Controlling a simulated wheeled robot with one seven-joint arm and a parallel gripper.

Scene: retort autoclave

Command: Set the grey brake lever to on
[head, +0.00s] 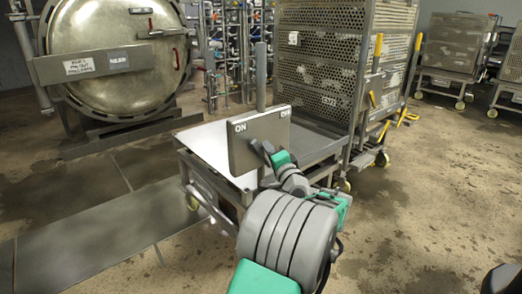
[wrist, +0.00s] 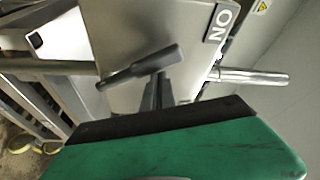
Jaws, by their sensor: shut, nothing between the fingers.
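A grey plate (head: 248,150) marked ON at its left and OFF at its right stands on the trolley in the head view. In the wrist view the plate (wrist: 130,25) fills the upper middle, with ON at the right. The dark grey brake lever (wrist: 142,67) lies slantwise across the plate's face; in the head view my gripper (head: 266,150) largely hides it. My gripper's dark fingers (wrist: 157,92) are shut and empty, with their tips right by the lever. I cannot tell whether they touch it.
The trolley has a flat white bed (head: 215,143) and an upright post (head: 261,75). A tall perforated cage (head: 318,60) stands behind on the right. The round autoclave door (head: 115,60) is at the back left.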

